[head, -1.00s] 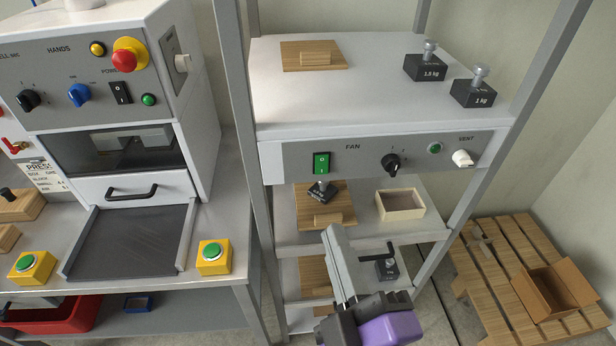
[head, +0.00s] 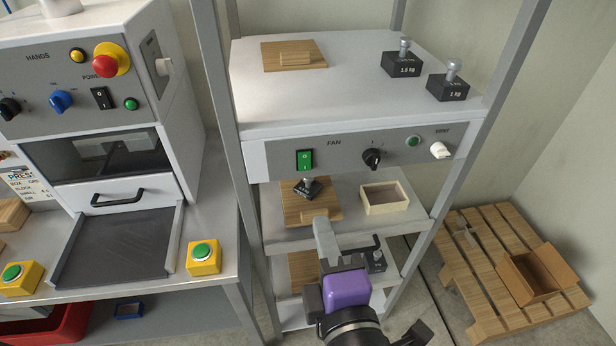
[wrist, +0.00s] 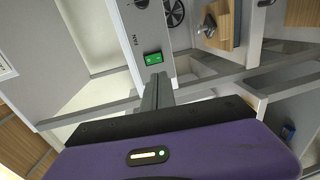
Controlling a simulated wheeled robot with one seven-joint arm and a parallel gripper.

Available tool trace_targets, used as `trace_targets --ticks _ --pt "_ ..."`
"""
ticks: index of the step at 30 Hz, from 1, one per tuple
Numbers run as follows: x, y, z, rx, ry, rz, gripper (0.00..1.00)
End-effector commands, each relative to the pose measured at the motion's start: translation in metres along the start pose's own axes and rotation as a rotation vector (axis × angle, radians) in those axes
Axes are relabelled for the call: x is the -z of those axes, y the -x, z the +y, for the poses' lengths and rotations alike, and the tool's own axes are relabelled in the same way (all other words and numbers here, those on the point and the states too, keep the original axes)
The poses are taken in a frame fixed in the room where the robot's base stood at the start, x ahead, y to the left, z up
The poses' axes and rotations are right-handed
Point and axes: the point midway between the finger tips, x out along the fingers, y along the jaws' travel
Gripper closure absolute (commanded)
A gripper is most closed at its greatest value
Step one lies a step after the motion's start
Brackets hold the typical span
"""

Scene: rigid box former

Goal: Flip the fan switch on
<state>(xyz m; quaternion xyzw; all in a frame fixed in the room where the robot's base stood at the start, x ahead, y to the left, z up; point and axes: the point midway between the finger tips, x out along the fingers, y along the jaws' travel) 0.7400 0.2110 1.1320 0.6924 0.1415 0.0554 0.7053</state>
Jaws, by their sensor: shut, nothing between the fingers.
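The fan switch is a green rocker (head: 305,160) on the grey panel marked FAN (head: 345,155), across the front of the rack's upper shelf. In the wrist view the green rocker (wrist: 153,58) lies just beyond my fingertips. My gripper (head: 323,226) is shut and empty. In the head view it appears below the panel, in front of the lower shelves. In the wrist view my gripper (wrist: 157,80) points at the switch, and I cannot tell whether there is contact. Which way the rocker is tilted is too small to tell.
The panel also carries a black knob (head: 372,158), a green button (head: 413,141) and a white VENT knob (head: 440,150). Weights (head: 403,62) stand on the shelf above. A wooden box (head: 385,198) sits below. The rack's left post (head: 215,70) is close by.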

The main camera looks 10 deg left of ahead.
Motion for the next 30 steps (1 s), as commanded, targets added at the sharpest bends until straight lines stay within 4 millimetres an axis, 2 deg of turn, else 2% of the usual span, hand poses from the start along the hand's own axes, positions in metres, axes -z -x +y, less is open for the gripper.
trace_targets --ticks 18,24,30 --pt "0.000 -0.110 0.003 0.000 -0.002 0.000 1.00" --pt "0.001 -0.128 0.002 -0.001 -0.001 0.001 1.00" --pt "0.000 -0.132 0.001 -0.001 -0.001 0.001 1.00"
